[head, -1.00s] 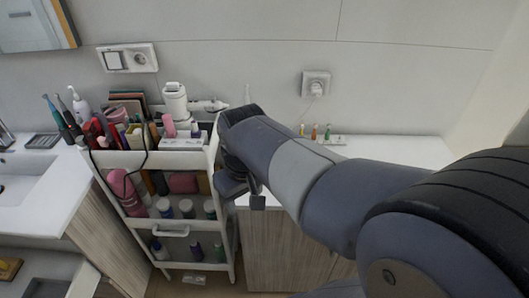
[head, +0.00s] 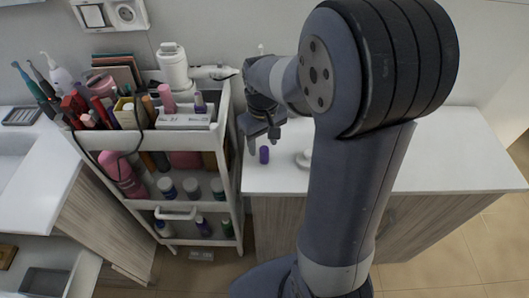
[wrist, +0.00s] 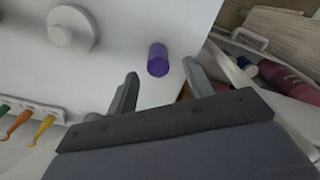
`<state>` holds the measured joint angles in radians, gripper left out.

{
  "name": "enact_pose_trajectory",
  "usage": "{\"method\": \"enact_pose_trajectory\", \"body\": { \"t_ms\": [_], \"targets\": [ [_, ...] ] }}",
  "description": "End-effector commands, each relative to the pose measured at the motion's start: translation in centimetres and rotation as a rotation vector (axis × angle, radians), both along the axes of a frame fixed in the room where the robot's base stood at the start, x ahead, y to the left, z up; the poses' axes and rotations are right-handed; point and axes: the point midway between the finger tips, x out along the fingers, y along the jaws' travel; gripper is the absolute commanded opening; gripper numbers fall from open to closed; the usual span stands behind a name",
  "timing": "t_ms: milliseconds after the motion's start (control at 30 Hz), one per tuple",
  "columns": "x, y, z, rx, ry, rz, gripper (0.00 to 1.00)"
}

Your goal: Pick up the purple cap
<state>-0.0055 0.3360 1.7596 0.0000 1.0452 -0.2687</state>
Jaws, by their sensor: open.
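The purple cap (head: 264,155) is a small cylinder on the white countertop, near its left edge beside the cart. In the wrist view the purple cap (wrist: 158,60) shows just beyond the gap between the two fingers. My gripper (head: 263,141) is open and empty, a little behind and above the cap in the head view. I cannot tell whether a finger touches the cap.
A white cart (head: 228,150) full of bottles and cosmetics stands left of the counter. A white round knobbed object (head: 304,159) sits right of the cap, partly behind my arm. Bare countertop (head: 450,160) extends right.

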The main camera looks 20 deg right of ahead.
Motion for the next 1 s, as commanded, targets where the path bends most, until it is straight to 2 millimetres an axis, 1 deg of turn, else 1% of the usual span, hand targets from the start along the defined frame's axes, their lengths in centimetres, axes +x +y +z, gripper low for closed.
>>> {"method": "enact_pose_trajectory", "body": {
  "t_ms": [200,300,400,567,667,1000],
  "targets": [
    [-0.2,-0.2,-3.3,0.000,0.005,-0.001,0.49],
    [-0.2,-0.2,-4.3,0.000,0.003,-0.001,0.49],
    [-0.2,-0.2,-4.6,0.000,0.001,-0.001,0.49],
    [-0.2,-0.2,-4.6,0.000,0.001,0.000,0.49],
    [-0.2,-0.2,-4.6,0.000,0.001,0.000,0.43],
    [-0.2,-0.2,-4.6,0.000,0.001,0.000,0.15]
  ]
}}
